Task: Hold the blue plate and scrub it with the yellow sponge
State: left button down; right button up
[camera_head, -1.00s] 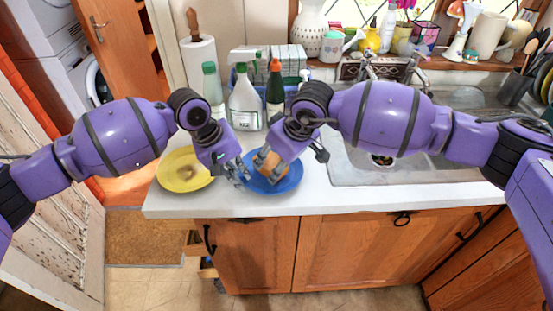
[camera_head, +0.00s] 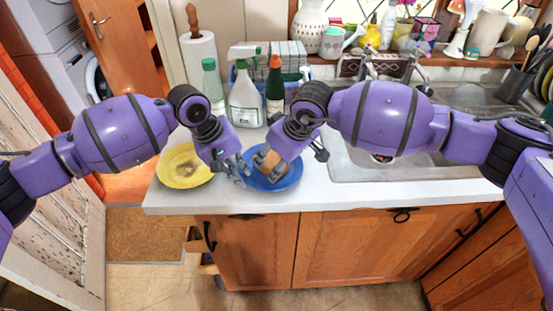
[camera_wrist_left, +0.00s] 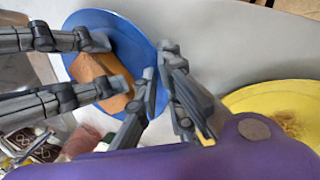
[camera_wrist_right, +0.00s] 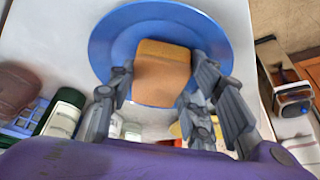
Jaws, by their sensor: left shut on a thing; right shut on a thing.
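The blue plate (camera_head: 287,181) is at the front of the white counter, face up; I cannot tell whether it rests flat or is slightly raised. The sponge (camera_head: 271,161), orange-tan in this light, is over the plate's face, and also shows in the right wrist view (camera_wrist_right: 162,72). My right gripper (camera_head: 269,166) is shut on the sponge, one finger on each side. My left gripper (camera_head: 243,172) is shut on the plate's left rim. In the left wrist view its fingers (camera_wrist_left: 158,80) meet at the blue rim (camera_wrist_left: 110,25), with the right gripper's fingers close by.
A yellow plate (camera_head: 183,168) with a brown stain lies just left of the blue plate. Behind stand a white spray bottle (camera_head: 245,105), a green bottle (camera_head: 275,92) and a paper towel roll (camera_head: 200,65). The metal sink (camera_head: 400,172) is to the right. The counter's front edge is close.

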jog(key=shift+f, duration=0.25)
jog(key=shift+d, duration=0.1)
